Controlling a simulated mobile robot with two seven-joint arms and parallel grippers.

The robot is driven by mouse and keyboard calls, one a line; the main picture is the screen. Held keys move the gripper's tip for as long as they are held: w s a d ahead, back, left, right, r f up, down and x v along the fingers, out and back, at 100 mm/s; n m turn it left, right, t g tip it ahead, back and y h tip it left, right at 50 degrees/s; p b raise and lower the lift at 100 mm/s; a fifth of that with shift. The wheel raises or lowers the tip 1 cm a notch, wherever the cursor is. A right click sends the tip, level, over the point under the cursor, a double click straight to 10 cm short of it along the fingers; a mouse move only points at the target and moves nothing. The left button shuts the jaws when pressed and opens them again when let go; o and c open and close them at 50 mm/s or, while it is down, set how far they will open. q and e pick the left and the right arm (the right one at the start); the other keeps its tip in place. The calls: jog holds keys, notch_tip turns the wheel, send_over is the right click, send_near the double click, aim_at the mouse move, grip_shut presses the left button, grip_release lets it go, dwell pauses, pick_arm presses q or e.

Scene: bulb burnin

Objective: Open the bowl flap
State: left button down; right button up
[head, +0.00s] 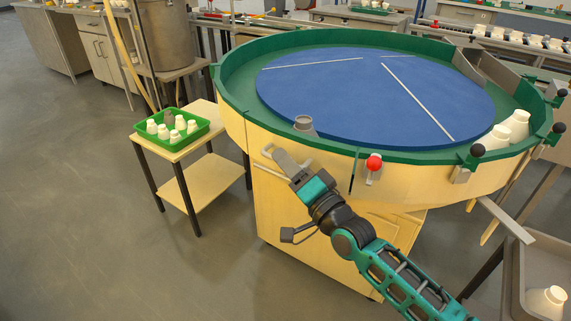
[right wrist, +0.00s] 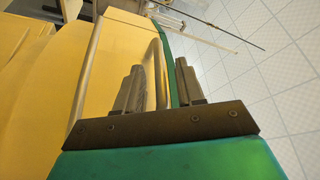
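The round bowl has a green rim, pale wood sides and a blue disc (head: 360,85) inside. The bowl flap (head: 310,163) appears to be the front wall section left of a dark vertical slit, and it looks closed. A pale bar handle (head: 268,153) sits on its left part. My right gripper (head: 279,161) is at this handle. In the right wrist view the fingers of my right gripper (right wrist: 160,88) are spread, with the handle bar (right wrist: 158,70) showing between them. I cannot tell whether they touch it. My left gripper is out of view.
A red knob (head: 374,163) is on the wall right of the flap. A grey cup-like piece (head: 304,124) and white bulbs (head: 517,125) are in the bowl. A small table (head: 212,170) at left holds a green tray (head: 206,130) of bulbs. The floor at front left is clear.

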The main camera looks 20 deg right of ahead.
jog(key=shift+w+a+r, duration=0.1)
jog(key=shift+w+a, duration=0.05)
jog(key=shift+w, duration=0.25)
jog(key=shift+c, duration=0.2)
grip_shut()
